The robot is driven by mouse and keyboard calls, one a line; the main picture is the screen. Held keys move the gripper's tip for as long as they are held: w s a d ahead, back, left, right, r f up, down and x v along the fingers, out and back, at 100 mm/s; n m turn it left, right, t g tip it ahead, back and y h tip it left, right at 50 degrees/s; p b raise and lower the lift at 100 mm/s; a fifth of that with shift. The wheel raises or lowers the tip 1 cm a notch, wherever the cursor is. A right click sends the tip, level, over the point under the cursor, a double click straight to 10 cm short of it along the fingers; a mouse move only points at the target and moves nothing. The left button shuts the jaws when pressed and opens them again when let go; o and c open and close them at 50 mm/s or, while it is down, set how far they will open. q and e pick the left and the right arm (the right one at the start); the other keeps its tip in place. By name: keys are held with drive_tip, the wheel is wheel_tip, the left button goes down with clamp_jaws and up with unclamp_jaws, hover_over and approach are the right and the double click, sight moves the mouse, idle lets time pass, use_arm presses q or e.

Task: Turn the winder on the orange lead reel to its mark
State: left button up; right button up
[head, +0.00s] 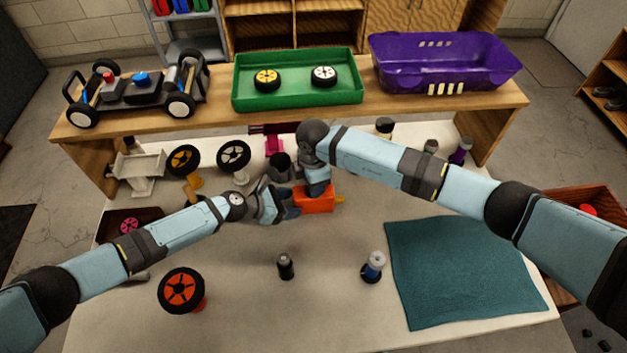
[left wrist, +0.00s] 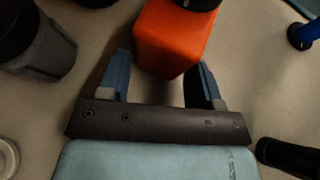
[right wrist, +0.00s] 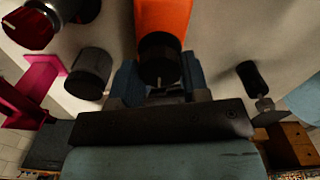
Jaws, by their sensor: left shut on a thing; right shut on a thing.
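The orange lead reel (head: 318,203) stands on the white table near its middle, with a small yellow end on its right side. In the left wrist view the orange body (left wrist: 172,45) sits between the fingers of my left gripper (left wrist: 163,82), which is shut on it. My right gripper (head: 317,188) comes down from above. In the right wrist view its fingers are shut on the round black winder (right wrist: 160,55) against the orange body (right wrist: 163,15). A small pale line shows on the winder's edge. I cannot make out the mark on the reel.
A dark cup (head: 280,166) and a pink stand (head: 273,145) are close behind the reel. An orange-spoked wheel (head: 181,291), a dark bottle (head: 285,266) and a blue-banded bottle (head: 373,267) stand in front. A teal cloth (head: 460,270) lies to the right.

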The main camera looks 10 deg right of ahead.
use_arm(q)
drive_tip(key=shift+d+r, duration=0.2)
drive_tip(key=shift+d, duration=0.05)
use_arm(e)
drive_tip(key=shift+s+a, duration=0.15)
drive_tip(key=shift+a, duration=0.1)
drive_tip(key=o, duration=0.9)
drive_tip(key=shift+c, duration=0.2)
use_arm(q)
drive_tip(key=shift+a+f, duration=0.1)
use_arm(e)
drive_tip(key=shift+o, duration=0.4)
drive_tip(key=shift+d, duration=0.15)
use_arm(q)
drive_tip(key=shift+a+f, duration=0.1)
use_arm(e)
wheel_tip(320, 180, up, 12)
use_arm(q)
drive_tip(key=o, duration=1)
drive_tip(key=shift+c, duration=0.2)
drive_tip(key=shift+a, duration=0.1)
